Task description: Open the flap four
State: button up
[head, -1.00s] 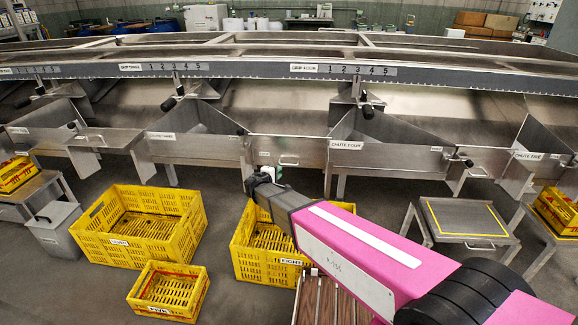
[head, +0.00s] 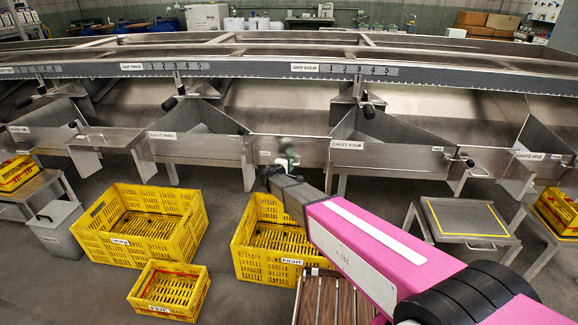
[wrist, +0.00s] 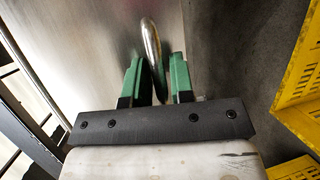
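The flap (head: 312,152) is a flat grey metal panel left of the chute four panel (head: 375,155); its own label is too small to read. In the wrist view, its metal handle (wrist: 152,50) is a bent loop standing off the brushed surface (wrist: 85,45). My gripper (head: 286,160) is at the flap's front. In the wrist view, its two green fingertips (wrist: 158,78) are apart, one on each side of the handle bar. The handle sits between them, nearer the left finger; I cannot tell whether it touches.
Yellow crates (head: 262,270) and (head: 140,258) stand on the floor below and left of my arm, with a smaller yellow crate (head: 168,316) in front. A low table (head: 465,218) stands right of my arm. Chute walls (head: 355,122) project beside the flap.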

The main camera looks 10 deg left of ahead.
grip_shut()
jog(key=shift+s, duration=0.1)
jog(key=s+r+n+g, duration=0.1)
jog(key=s+r+g, duration=0.3)
jog(key=r+g, duration=0.2)
jog(key=s+r+n+g+y, duration=0.1)
jog(key=s+r+n+g, duration=0.1)
jog(key=s+r+g, duration=0.3)
jog(key=shift+s+d+r+g, duration=0.25)
jog(key=shift+r+g, duration=0.75)
jog(key=shift+r, duration=1.25)
